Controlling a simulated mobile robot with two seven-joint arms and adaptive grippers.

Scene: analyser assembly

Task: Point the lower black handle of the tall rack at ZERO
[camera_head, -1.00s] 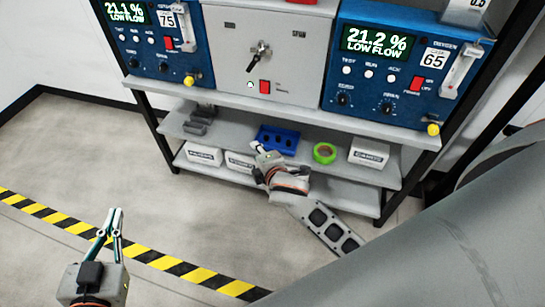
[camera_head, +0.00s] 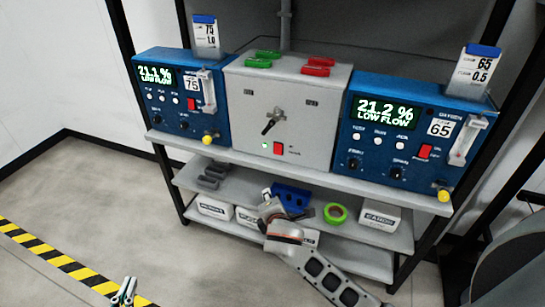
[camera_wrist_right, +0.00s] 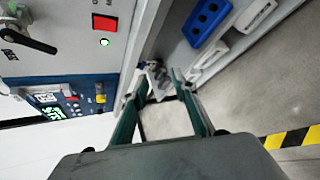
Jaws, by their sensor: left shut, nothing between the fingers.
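A black handle (camera_head: 270,126) on a silver hub sits on the front of the grey box between two blue analysers. Its black end points down and to the left; small labels sit above it at left and right, too small to read surely. It also shows at top left in the right wrist view (camera_wrist_right: 28,38). No second black handle shows. My right gripper (camera_wrist_right: 161,77) is open and empty, away from the handle; in the head view it is below the box, in front of the lower shelves. My left gripper (camera_head: 129,281) is shut and empty at the bottom edge.
The left analyser (camera_head: 150,97) and right analyser (camera_head: 372,148) flank the box. Green clips (camera_head: 259,62) and red clips (camera_head: 316,70) lie on top. Lower shelves hold a blue holder (camera_head: 291,196), green tape (camera_head: 335,213) and white boxes (camera_head: 380,217). Floor at left is clear.

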